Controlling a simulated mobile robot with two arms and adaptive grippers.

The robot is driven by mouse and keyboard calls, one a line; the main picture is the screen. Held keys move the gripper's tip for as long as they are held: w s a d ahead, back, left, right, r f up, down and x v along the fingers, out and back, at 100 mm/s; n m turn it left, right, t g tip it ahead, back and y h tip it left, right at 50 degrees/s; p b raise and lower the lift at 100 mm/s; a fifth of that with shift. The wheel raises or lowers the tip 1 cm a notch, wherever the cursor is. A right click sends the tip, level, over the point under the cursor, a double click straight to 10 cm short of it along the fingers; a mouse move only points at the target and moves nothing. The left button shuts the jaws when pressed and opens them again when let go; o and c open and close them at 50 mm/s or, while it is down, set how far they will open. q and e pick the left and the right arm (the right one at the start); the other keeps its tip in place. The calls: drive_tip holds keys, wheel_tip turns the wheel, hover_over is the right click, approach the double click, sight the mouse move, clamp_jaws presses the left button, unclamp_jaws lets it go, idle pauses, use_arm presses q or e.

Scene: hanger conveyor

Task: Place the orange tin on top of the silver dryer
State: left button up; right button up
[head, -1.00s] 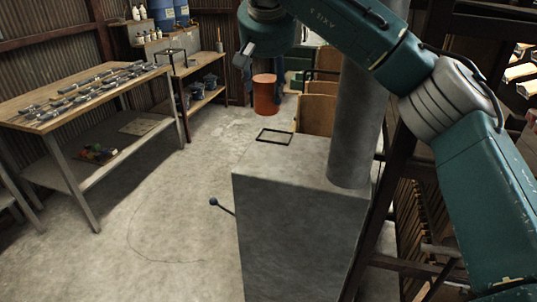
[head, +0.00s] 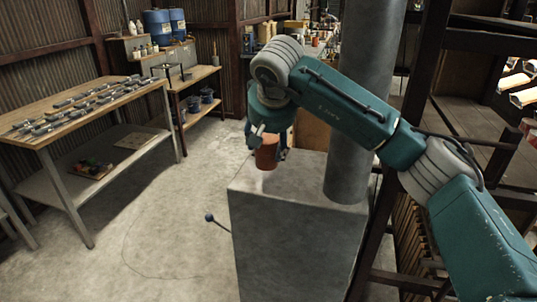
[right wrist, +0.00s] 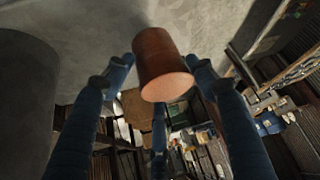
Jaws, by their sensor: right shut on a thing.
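The orange tin (head: 267,153) is a small rust-orange cylinder, slightly tilted. My right gripper (head: 267,141) is shut on it, seen above the back left part of the silver dryer's top. The silver dryer (head: 285,235) is a grey metal box with a thick round pipe rising from its top. Whether the tin's base touches the dryer top is not clear. In the right wrist view the tin (right wrist: 162,68) sits between the blue fingers of the right gripper (right wrist: 160,60). My left gripper is not in view.
The grey pipe (head: 365,90) stands close to the right of my gripper. A dark metal frame (head: 405,160) is at the right. A workbench (head: 85,110) with metal parts stands at the left. A small round-ended lever (head: 210,217) sticks out from the dryer's left side.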

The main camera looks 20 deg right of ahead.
sight(268, 155)
drive_tip(key=shift+f, duration=1.95)
drive_tip(key=o, duration=1.4)
drive_tip(key=b+v, duration=0.1)
drive_tip(key=v, duration=1.1)
drive_tip(key=shift+s+f, duration=0.1)
